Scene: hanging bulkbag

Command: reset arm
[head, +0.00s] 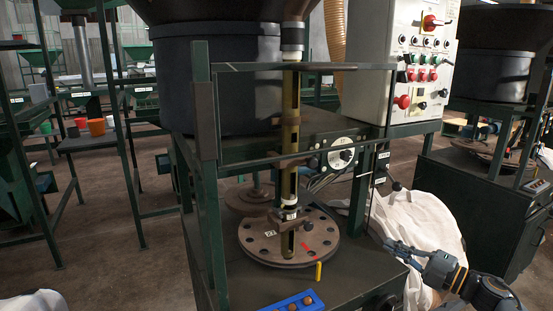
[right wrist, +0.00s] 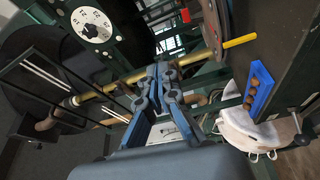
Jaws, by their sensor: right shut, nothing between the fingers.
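My right gripper (head: 390,246) comes in from the lower right in the head view, with its fingers closed and nothing between them. It is apart from the round rusty plate (head: 262,245) and right of the machine's dark table. In the right wrist view the closed fingertips (right wrist: 165,70) point toward the machine, with a brass-coloured column behind them. A white bulk bag (head: 432,222) lies crumpled behind the gripper; white cloth also shows in the right wrist view (right wrist: 245,132). My left gripper is not in view.
A blue tray (head: 278,307) with several brown round things sits at the table's front edge, near a yellow handle (head: 318,271). The green frame post (head: 362,190) and control box (head: 392,60) stand behind. Open floor (head: 110,245) lies to the left.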

